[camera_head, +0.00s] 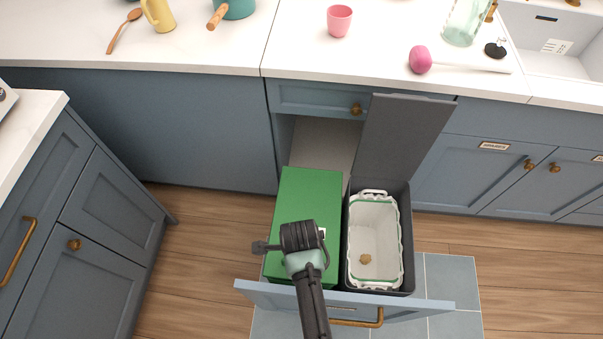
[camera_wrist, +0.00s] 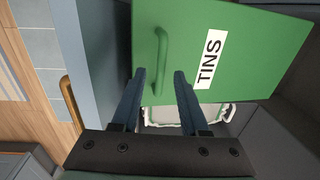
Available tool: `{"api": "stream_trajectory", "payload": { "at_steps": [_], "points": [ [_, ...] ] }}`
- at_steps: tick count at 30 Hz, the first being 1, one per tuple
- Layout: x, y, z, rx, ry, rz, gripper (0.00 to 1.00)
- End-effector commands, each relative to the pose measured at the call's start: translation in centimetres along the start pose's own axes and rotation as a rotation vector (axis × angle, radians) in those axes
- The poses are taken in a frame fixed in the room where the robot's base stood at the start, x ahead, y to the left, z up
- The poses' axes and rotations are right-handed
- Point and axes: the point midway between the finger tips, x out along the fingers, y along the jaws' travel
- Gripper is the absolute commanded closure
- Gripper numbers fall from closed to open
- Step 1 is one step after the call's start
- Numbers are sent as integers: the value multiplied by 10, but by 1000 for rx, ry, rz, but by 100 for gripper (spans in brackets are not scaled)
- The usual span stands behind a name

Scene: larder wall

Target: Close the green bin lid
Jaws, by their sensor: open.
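The green bin lid (camera_head: 309,192) lies over the left bin of the pulled-out drawer and looks roughly flat. I cannot tell whether it is fully seated. In the wrist view the lid (camera_wrist: 262,50) shows a green bar handle (camera_wrist: 161,62) and a white label (camera_wrist: 209,59) reading TINS. My gripper (camera_wrist: 160,75) is open and empty. Its two fingertips appear on either side of the handle's lower end in that view; whether they touch the lid is unclear. In the head view my wrist hides part of the lid and the fingers cannot be seen.
Beside it stands a dark grey bin with a white liner (camera_head: 374,238) and its grey lid (camera_head: 403,135) raised. The blue drawer front (camera_head: 420,307) has a brass handle. A counter (camera_head: 230,52) runs behind, and a blue cabinet (camera_head: 85,240) stands left. Wooden floor (camera_head: 200,260) lies between.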

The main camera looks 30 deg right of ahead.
Motion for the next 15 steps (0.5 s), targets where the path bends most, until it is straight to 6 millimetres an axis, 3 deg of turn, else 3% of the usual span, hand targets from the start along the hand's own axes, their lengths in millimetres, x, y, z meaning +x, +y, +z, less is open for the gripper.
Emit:
{"api": "stream_trajectory", "payload": {
  "at_steps": [4, 13, 15],
  "points": [
    [11, 0, 0, 0, 0, 0, 56],
    [13, 0, 0, 0, 0, -1, 56],
    [13, 0, 0, 0, 0, -1, 67]
  ]
}}
